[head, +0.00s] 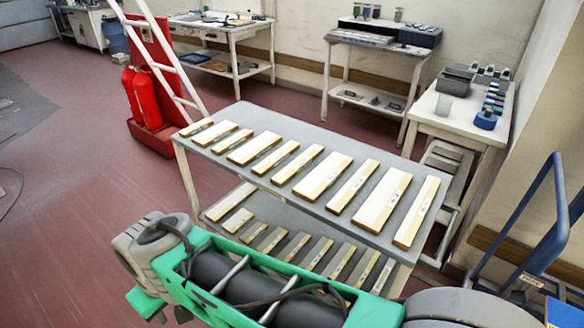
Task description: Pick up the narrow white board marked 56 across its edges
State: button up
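Several white-topped boards with tan wooden edges lie side by side in a row on the grey top shelf of a cart (262,116). Some are narrow, such as the rightmost board (416,212), a board left of it (352,187) and one nearer the middle (275,158). Wider ones lie between them, such as this wide board (382,199). Small dark marks show on some boards, but they are too small to read, so I cannot tell which one is marked 56. My gripper is not in view; a green and grey part of my arm crosses the bottom.
More boards (239,220) lie on the cart's lower shelf, partly hidden by my arm. A blue trolley frame (548,245) stands at right. Fire extinguishers (146,98) and a ladder stand at left. Worktables (380,43) line the back wall. Floor on the left is clear.

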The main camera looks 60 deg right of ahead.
aim_at(309, 189)
jog(key=z, duration=0.15)
jog(key=i, duration=1.1)
jog(key=z, duration=0.35)
